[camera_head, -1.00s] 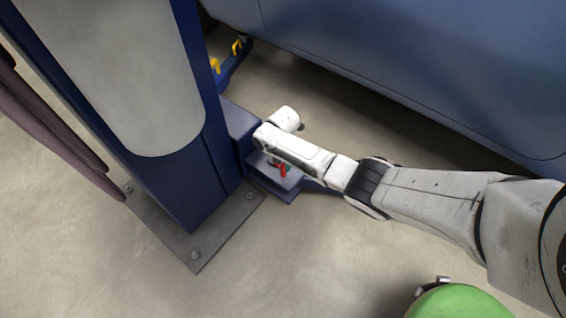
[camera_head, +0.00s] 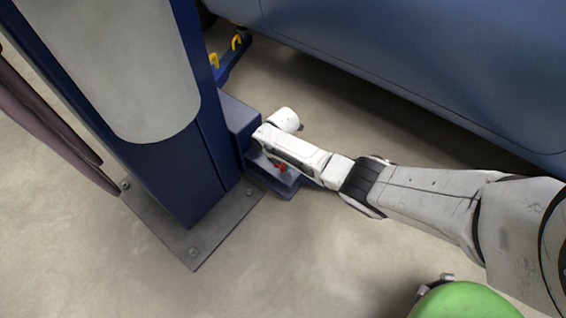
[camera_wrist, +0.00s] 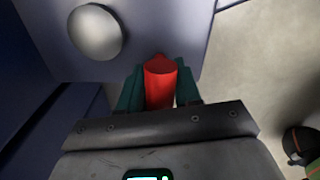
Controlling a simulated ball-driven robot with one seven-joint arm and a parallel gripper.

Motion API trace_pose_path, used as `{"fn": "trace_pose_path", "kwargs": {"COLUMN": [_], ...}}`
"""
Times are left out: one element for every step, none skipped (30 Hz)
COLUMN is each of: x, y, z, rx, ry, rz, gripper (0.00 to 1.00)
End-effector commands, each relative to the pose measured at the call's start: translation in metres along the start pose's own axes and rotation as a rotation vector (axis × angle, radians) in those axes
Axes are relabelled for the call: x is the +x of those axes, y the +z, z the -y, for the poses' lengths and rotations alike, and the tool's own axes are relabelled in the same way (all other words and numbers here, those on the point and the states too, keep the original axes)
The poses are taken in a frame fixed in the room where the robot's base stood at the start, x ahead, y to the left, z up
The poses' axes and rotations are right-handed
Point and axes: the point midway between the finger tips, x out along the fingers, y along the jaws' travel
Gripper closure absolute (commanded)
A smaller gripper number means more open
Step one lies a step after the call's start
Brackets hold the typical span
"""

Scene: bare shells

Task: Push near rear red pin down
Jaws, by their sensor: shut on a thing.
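The red pin (camera_head: 282,167) shows as a small red piece at the blue lift arm (camera_head: 281,189), low beside the post and partly hidden by my wrist. In the wrist view the red pin (camera_wrist: 160,84) stands between the two dark green fingers of my gripper (camera_wrist: 159,76). The fingers are shut on it, one at each side. My fingers are mostly hidden under the white wrist in the head view. A round silver knob (camera_wrist: 95,32) sits on the blue metal beside the pin in the wrist view.
The blue lift post (camera_head: 190,185) stands left of my wrist on a bolted floor plate (camera_head: 192,235). A blue car body (camera_head: 420,70) fills the upper right. Yellow pins (camera_head: 214,61) stand on a farther lift arm. Bare floor (camera_head: 300,260) lies in front.

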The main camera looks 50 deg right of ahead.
Motion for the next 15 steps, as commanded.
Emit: {"fn": "trace_pose_path", "kwargs": {"x": [0.0042,0.0044,0.0045,0.0045,0.0044,0.0041,0.0039,0.0036,0.0034,0.0032,0.0030,0.0029,0.0027,0.0026,0.0022], "y": [-0.0020,-0.0021,-0.0022,-0.0022,-0.0022,-0.0020,-0.0019,-0.0017,-0.0016,-0.0015,-0.0014,-0.0013,-0.0013,-0.0013,-0.0012], "z": [0.0011,0.0011,0.0011,0.0010,0.0010,0.0009,0.0008,0.0008,0.0007,0.0007,0.0007,0.0006,0.0006,0.0006,0.0006], "rx": [-0.003,-0.003,-0.003,-0.003,-0.003,-0.002,-0.002,-0.002,-0.002,-0.001,-0.001,-0.001,-0.001,-0.001,-0.001], "ry": [0.001,0.001,0.001,0.001,0.001,0.001,0.001,0.001,0.001,0.001,0.001,0.001,0.001,0.001,0.001], "rz": [-0.002,-0.002,-0.002,-0.002,-0.002,-0.002,-0.002,-0.002,-0.002,-0.002,-0.002,-0.002,-0.002,-0.002,-0.002], "gripper": [1.00,1.00,0.63,0.60,0.57,0.54,0.51,0.48,0.46,0.46,0.46,0.46,0.46,0.46,0.46]}}
